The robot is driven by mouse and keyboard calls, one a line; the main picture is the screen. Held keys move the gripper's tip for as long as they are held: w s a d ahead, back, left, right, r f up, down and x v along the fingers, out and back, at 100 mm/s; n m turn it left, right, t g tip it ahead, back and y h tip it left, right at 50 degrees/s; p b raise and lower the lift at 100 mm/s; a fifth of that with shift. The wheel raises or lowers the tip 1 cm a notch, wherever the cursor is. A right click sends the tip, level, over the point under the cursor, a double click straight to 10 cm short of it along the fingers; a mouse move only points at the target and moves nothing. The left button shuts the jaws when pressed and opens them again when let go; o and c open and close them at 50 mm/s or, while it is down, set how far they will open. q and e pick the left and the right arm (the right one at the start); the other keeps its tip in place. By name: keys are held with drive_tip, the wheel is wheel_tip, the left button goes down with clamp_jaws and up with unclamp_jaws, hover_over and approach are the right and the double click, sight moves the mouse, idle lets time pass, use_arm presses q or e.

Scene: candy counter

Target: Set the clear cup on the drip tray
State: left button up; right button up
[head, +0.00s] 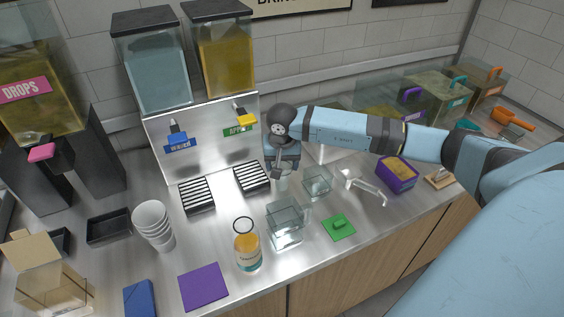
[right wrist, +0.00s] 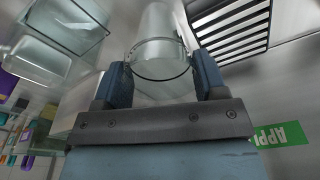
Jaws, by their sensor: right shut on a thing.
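My right gripper (head: 281,173) is shut on the clear cup (head: 283,184), just right of the right drip tray (head: 252,179). In the right wrist view the cup (right wrist: 160,50) sits between the two fingers (right wrist: 162,76), with a slatted drip tray (right wrist: 232,28) beside it. The cup is see-through and small in the head view, so I cannot tell whether its base touches the counter. A second slatted drip tray (head: 197,195) lies to the left, below the blue tap. My left gripper is not in view.
The juice dispenser (head: 226,50) with its yellow tap (head: 245,117) stands behind the right tray.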

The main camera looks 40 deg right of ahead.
drive_tip(key=shift+f, duration=0.1)
drive_tip(key=o, duration=0.4)
drive_tip(key=shift+f, duration=0.1)
drive_tip(key=o, duration=0.4)
drive_tip(key=shift+o, duration=0.2)
